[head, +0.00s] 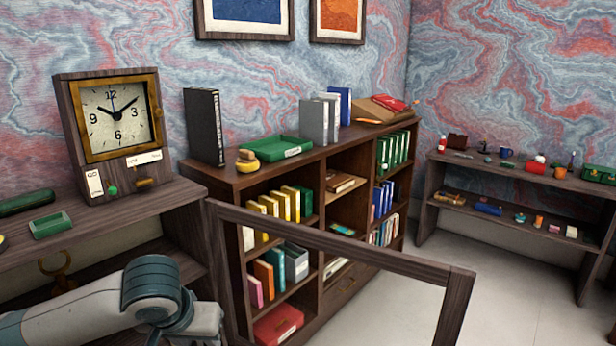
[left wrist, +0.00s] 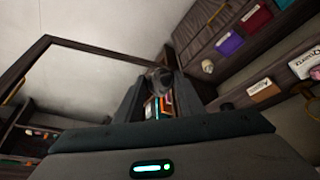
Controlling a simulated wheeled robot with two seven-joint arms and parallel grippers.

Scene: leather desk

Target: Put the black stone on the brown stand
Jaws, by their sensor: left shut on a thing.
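In the left wrist view my left gripper (left wrist: 158,88) is shut on a small dark, rounded thing (left wrist: 159,75) between its fingertips. It looks like the black stone, but the view is dim and the fingers cover part of it. In the head view my left arm comes in at the bottom left, and its gripper is not visible there. I cannot make out the brown stand for certain in either view. My right gripper is in neither view.
A dark wooden frame (head: 340,243) stands upright close in front. Behind it is a bookcase (head: 312,232) with a green tray (head: 277,148) on top. A clock (head: 113,125) stands on a left shelf. A shelf table (head: 520,180) with small items is at right. Open floor (head: 400,300) lies between.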

